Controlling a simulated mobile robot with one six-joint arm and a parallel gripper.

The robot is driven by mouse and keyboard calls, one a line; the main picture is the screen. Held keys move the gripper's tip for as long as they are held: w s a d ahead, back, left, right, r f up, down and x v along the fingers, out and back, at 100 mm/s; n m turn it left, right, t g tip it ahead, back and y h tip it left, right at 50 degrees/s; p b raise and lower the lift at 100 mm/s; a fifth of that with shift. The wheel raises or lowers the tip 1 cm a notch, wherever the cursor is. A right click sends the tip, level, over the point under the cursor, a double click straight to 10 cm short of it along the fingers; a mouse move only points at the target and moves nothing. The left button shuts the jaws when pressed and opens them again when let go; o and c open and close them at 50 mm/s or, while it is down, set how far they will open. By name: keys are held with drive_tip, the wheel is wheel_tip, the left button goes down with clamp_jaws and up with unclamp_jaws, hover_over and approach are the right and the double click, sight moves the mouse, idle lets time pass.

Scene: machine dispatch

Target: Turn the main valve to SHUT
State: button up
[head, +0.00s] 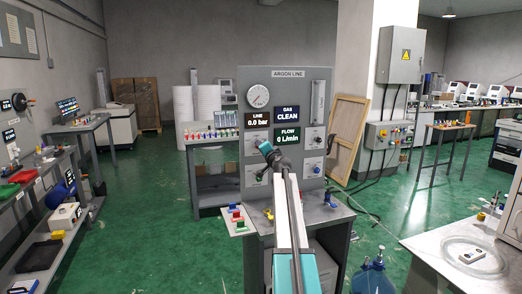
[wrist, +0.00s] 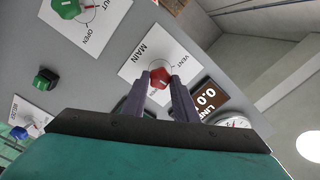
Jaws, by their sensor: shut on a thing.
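The main valve is a red knob (wrist: 159,77) on a white plate (wrist: 139,66) in the wrist view. The plate reads MAIN and VENT; another label below the knob is partly covered by my fingers. My gripper (wrist: 160,84) is shut on the red knob, one purple-grey finger on each side. I cannot tell which mark the knob points to. In the head view my gripper (head: 268,149) is at the grey ARGON LINE panel (head: 288,84), and my arm hides the main valve there.
The panel carries a round gauge (head: 259,94) and displays reading LINE 0.0 bar (head: 257,120), GAS CLEAN and FLOW 0 L/min. In the wrist view a green knob (wrist: 66,7) and a green block-shaped knob (wrist: 45,79) lie nearby. A bench top (head: 325,210) juts out below the panel.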

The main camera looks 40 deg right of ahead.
drive_tip(key=shift+m, duration=0.5)
drive_tip(key=o, duration=1.1)
drive_tip(key=shift+c, duration=0.2)
drive_tip(key=shift+s, duration=0.15)
drive_tip(key=b+v, duration=0.3)
drive_tip(key=v, duration=1)
drive_tip(key=shift+s, duration=0.25)
drive_tip(key=shift+a, duration=0.15)
